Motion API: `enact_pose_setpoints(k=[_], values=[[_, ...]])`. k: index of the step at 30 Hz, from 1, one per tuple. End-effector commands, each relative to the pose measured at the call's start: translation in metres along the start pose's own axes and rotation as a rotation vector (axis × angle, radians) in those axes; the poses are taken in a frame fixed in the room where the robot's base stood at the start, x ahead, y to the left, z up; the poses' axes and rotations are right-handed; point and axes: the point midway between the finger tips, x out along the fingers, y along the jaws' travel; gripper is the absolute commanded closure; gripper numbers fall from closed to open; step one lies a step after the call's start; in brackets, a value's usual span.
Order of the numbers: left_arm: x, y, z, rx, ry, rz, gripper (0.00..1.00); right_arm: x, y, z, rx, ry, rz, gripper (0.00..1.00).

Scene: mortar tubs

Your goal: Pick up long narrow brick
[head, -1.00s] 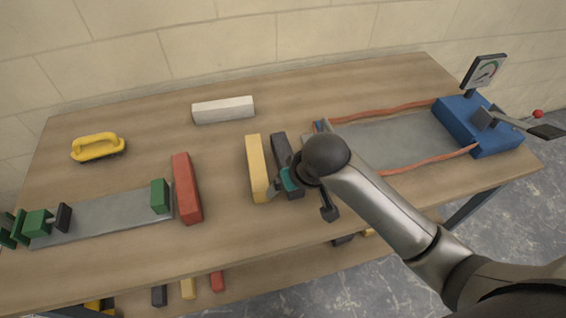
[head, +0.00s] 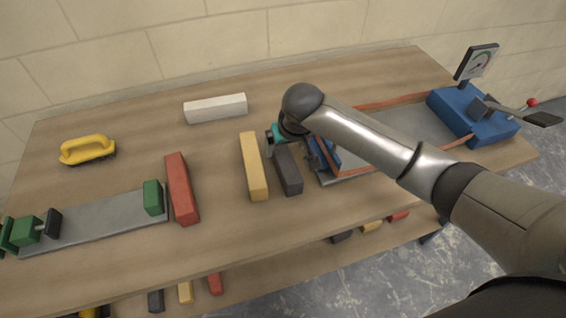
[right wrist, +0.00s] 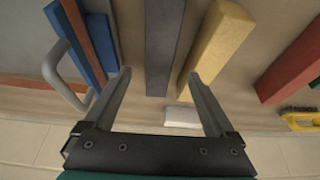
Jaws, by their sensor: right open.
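Several long narrow bricks lie on the bench in the head view: a dark grey one (head: 288,170), a yellow one (head: 253,166), a red one (head: 181,188) and a white one (head: 215,108). My right gripper (head: 277,139) is at the far end of the dark grey brick, partly hidden by its own arm. In the right wrist view my right gripper (right wrist: 159,74) is open and empty. The dark grey brick (right wrist: 164,45) lies ahead between its two fingers, and the yellow brick (right wrist: 219,45) is close by the right finger. My left gripper is not in view.
A blue device with a gauge (head: 470,115) and orange strips stands at the right. A yellow-handled float (head: 88,149) and a green clamp on a grey plate (head: 100,222) are at the left.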

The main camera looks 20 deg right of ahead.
Motion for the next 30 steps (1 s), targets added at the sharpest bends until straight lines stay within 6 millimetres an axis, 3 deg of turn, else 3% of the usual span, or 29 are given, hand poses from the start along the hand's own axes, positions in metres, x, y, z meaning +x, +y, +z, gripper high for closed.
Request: enact_pose_setpoints(k=[3, 10, 19, 30], values=[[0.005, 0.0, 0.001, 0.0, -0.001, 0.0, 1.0, 0.014, 0.0, 0.0, 0.0, 0.0, 0.0, 0.1], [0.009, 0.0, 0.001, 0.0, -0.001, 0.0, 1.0, 0.026, 0.0, -0.001, -0.001, 0.001, 0.0, 0.1], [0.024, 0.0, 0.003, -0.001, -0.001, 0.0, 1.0, 0.065, 0.001, -0.002, 0.0, 0.0, 0.0, 0.1], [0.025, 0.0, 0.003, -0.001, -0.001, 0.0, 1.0, 0.07, 0.002, -0.003, -0.001, 0.002, 0.0, 0.11]])
